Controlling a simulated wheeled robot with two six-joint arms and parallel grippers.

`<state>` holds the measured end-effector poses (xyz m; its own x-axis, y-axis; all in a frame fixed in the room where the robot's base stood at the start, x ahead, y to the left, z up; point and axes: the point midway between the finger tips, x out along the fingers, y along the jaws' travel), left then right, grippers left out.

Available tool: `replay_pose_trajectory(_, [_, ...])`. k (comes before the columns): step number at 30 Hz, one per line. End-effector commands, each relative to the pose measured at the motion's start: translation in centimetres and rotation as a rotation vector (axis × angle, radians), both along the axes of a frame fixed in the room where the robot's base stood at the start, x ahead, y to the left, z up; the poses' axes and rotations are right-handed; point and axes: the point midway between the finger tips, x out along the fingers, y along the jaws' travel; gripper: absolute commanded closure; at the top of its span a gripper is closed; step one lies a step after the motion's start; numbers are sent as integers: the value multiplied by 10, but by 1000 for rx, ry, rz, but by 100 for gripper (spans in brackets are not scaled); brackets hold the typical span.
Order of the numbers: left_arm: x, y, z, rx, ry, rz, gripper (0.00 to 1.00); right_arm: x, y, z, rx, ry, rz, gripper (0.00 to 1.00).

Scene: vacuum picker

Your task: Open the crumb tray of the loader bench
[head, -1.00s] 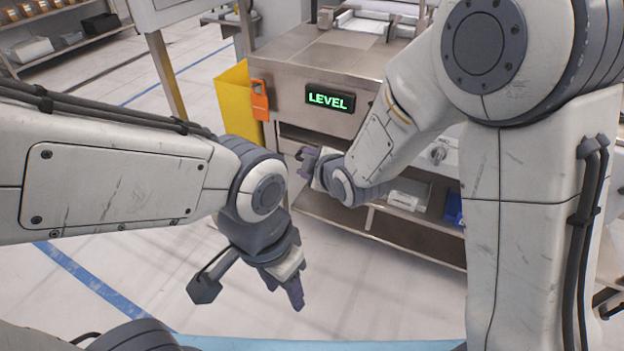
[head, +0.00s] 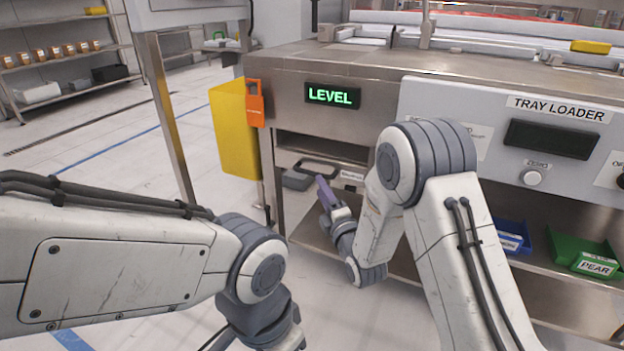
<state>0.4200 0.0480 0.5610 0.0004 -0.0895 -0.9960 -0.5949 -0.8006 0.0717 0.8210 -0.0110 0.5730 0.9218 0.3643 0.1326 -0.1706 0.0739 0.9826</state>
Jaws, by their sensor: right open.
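The loader bench (head: 410,62) is a steel bench with a green "LEVEL" display (head: 332,96) and a "TRAY LOADER" panel.
An orange holder (head: 254,103) and a yellow bin (head: 234,130) hang at the bench's left end. Blue (head: 512,238) and green (head: 590,258) bins sit on the lower shelf at right.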

Motion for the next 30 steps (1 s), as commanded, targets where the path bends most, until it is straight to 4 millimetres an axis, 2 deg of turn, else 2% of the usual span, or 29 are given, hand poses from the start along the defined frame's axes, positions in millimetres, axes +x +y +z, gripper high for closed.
replay_pose_trajectory(3, [0,0,-10,0,0,0,50,23,9,2,2,-5,1,53])
replay_pose_trajectory(10, [0,0,-20,0,0,0,50,55,22,6,1,0,1,53])
replay_pose_trajectory(15, [0,0,-23,0,0,0,50,65,26,9,2,1,1,53])
replay_pose_trajectory(23, [0,0,-22,0,0,0,50,67,27,9,1,3,1,53])
replay_pose_trajectory(24, [0,0,-22,0,0,0,50,67,27,9,1,3,1,60])
replay_pose_trajectory(26, [0,0,-22,0,0,0,50,67,27,9,1,3,1,83])
replay_pose_trajectory(27, [0,0,-22,0,0,0,50,67,27,9,1,3,1,99])
replay_pose_trajectory(30, [0,0,-22,0,0,0,50,67,27,9,1,3,0,100])
